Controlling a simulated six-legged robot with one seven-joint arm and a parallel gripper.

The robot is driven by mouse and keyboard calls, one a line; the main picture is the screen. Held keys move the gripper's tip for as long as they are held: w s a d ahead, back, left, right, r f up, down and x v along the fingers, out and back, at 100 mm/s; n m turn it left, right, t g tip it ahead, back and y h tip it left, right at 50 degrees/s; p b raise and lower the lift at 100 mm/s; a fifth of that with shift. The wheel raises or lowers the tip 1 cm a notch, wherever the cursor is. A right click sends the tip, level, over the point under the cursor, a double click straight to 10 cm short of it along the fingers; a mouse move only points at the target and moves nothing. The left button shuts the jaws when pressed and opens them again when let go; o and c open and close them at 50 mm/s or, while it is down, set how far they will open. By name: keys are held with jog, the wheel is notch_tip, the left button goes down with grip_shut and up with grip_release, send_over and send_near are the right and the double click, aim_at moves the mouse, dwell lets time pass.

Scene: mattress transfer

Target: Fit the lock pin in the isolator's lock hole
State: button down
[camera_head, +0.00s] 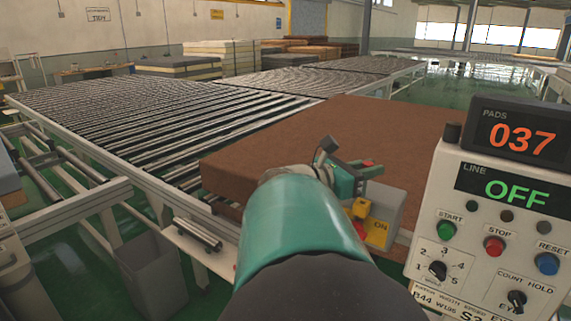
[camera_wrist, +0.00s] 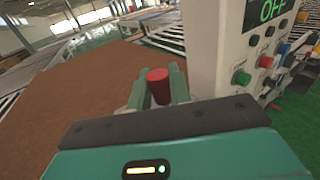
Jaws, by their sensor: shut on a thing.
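My gripper (camera_head: 364,171) is at the end of my teal arm, in the middle of the head view. In the wrist view, my gripper (camera_wrist: 158,86) is shut on a red cylinder, which looks like the lock pin (camera_wrist: 158,82).
A white control box (camera_head: 478,225) stands close on the right, its display (camera_head: 515,188) reading LINE OFF. A brown mattress (camera_head: 300,140) lies behind my gripper. A roller conveyor (camera_head: 130,120) runs at the left. The air above the mattress is clear.

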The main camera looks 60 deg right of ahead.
aim_at(363, 197)
jog(key=shift+f, duration=3.15)
jog(key=c, duration=1.2)
grip_release()
jog(key=v, duration=1.3)
jog(key=shift+w+a, duration=0.25)
jog(key=shift+a, duration=0.1)
